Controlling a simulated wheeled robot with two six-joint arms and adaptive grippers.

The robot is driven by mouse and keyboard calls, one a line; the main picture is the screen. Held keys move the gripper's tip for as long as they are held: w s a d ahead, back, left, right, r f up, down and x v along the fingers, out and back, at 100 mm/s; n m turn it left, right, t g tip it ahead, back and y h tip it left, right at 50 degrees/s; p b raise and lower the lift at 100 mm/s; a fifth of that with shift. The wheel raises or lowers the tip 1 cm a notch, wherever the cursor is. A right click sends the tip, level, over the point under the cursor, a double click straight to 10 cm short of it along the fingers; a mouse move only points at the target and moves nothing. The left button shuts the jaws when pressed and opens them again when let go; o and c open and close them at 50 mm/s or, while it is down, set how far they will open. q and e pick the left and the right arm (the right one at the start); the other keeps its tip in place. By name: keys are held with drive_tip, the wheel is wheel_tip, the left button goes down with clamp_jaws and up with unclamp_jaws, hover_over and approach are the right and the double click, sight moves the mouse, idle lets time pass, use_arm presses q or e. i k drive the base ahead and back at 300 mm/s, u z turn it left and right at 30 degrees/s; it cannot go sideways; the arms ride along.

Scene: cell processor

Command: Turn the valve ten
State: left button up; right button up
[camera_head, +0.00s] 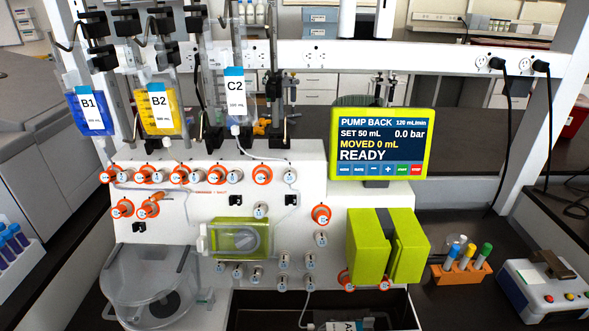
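The white cell processor (190,235) carries many small round valve knobs on its front panel. A row of them runs along the top, most with orange rings, such as the valve knob at the left end (107,175) and an orange-ringed knob (262,175) toward the right. More knobs sit below, including an orange-ringed knob (320,214) and several plain silver ones such as the silver knob (283,261). The numbers on the knobs are too small to read, so I cannot tell which is valve ten. Neither of my grippers is in view.
Bags B1 (91,112), B2 (160,112) and C2 (236,100) hang above the panel. A green-framed screen (380,144) reads READY, MOVED 0 mL. Green blocks (368,247) stand at the panel's right. An orange tube rack (460,272) sits on the dark counter.

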sight(289, 178)
drive_tip(key=z, duration=0.45)
drive_tip(key=k, duration=1.05)
drive_tip(key=z, duration=1.45)
drive_tip(key=i, duration=0.65)
drive_tip(key=u, duration=0.6)
drive_tip(key=i, duration=0.6)
drive_tip(key=u, duration=0.65)
